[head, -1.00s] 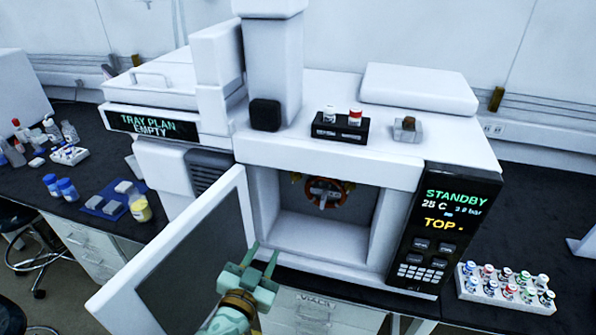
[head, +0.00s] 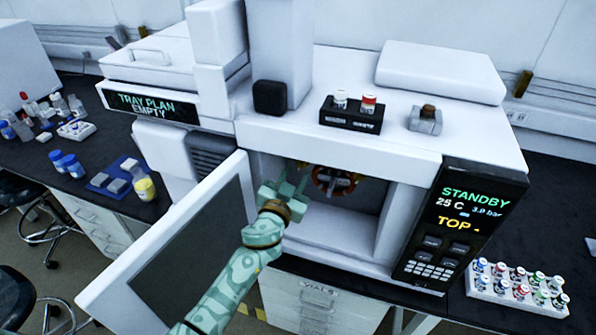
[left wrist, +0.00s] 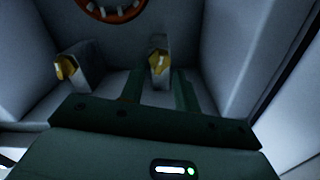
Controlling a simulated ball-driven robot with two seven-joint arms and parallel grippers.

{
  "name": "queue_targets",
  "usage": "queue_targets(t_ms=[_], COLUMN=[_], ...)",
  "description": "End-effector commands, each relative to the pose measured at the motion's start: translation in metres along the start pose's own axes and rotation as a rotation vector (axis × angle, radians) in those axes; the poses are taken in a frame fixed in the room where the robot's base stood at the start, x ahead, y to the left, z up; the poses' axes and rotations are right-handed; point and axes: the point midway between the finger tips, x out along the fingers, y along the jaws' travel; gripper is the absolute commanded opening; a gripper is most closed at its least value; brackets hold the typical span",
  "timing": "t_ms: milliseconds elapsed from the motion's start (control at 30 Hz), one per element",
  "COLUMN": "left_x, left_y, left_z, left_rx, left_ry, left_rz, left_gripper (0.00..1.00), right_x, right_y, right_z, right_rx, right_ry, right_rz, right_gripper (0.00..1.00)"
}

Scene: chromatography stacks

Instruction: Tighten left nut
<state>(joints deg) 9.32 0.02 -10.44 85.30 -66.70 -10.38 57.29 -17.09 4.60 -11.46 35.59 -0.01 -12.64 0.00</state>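Two brass nuts show in the left wrist view, each on a grey block: one nut (left wrist: 66,67) at the left, another nut (left wrist: 158,62) near the middle. My right gripper is in neither view.
The oven door (head: 190,250) hangs open, close to my left forearm. The control panel (head: 450,225) reads STANDBY. A vial rack (head: 515,295) stands on the bench at the right. A black holder (head: 350,118) with two vials sits on top of the instrument.

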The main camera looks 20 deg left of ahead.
Motion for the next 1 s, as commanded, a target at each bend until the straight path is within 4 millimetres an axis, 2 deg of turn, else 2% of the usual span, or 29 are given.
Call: queue_targets(t_ms=[100,200,533,633,667,1000], left_x=[0.017,0.025,0.029,0.029,0.029,0.029], left_y=[0.001,0.001,0.000,0.000,0.000,0.000], left_z=[0.001,0.001,0.000,0.000,0.000,0.000], left_rx=[0.000,-0.002,-0.002,-0.002,-0.002,0.019], left_ry=[0.000,0.000,0.000,0.000,0.000,0.000], left_rz=[0.000,0.000,0.000,0.000,0.000,0.000], left_gripper=[0.32,0.32,0.32,0.04,0.00,0.00], right_x=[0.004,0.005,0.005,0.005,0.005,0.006], right_y=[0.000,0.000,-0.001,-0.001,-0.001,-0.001], right_z=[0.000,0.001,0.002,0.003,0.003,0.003], right_rx=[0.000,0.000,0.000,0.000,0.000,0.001], right_ry=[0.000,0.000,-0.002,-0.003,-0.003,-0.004], right_rz=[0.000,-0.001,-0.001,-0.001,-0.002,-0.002], right_gripper=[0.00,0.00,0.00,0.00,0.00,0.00])
